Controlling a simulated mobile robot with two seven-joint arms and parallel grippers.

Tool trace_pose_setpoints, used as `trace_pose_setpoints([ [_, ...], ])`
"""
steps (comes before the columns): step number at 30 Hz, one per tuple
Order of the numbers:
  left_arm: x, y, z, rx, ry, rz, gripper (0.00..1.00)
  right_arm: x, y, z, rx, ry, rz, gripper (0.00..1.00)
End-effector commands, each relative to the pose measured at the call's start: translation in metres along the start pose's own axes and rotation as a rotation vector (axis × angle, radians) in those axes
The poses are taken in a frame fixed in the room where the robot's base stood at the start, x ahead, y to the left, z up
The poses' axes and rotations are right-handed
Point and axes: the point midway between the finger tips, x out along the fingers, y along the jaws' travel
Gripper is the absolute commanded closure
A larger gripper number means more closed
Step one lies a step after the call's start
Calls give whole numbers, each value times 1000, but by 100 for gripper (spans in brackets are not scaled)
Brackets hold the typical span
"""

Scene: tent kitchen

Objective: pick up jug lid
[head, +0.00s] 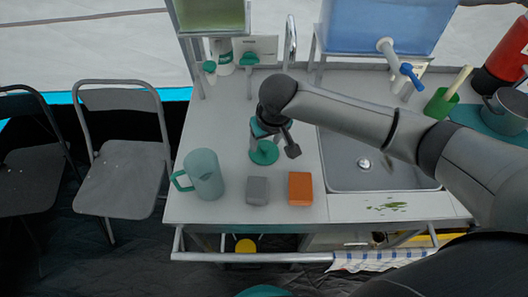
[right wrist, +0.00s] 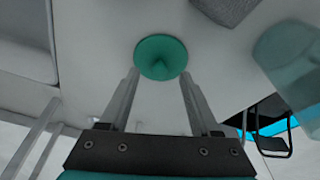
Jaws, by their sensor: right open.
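The jug lid (head: 265,153) is a round teal disc with a raised middle, lying on the grey counter (head: 228,130) left of the sink. In the right wrist view the lid (right wrist: 161,57) lies just beyond the fingertips, roughly centred between them. My right gripper (head: 270,141) is above and beside the lid, open and empty; its two fingers (right wrist: 160,85) point at the lid and appear apart from it. The translucent teal jug (head: 206,174) stands upright at the counter's left front, its handle facing left. My left gripper is not in view.
A grey block (head: 257,190) and an orange block (head: 300,188) lie near the counter's front edge. The sink (head: 375,165) is to the right, below a blue water tank (head: 388,25). A green-tinted tank (head: 212,14) stands at the back left. Counter space left of the lid is clear.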

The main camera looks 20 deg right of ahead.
Motion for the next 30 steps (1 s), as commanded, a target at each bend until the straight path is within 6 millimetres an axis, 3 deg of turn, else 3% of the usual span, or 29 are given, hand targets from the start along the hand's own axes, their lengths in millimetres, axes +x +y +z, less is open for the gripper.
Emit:
trace_pose_setpoints([
  [4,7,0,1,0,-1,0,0,19,0,0,-1,1,-1,36],
  [13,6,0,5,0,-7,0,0,21,0,0,-1,2,-1,38],
  [30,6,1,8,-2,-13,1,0,21,0,0,-1,2,0,100],
])
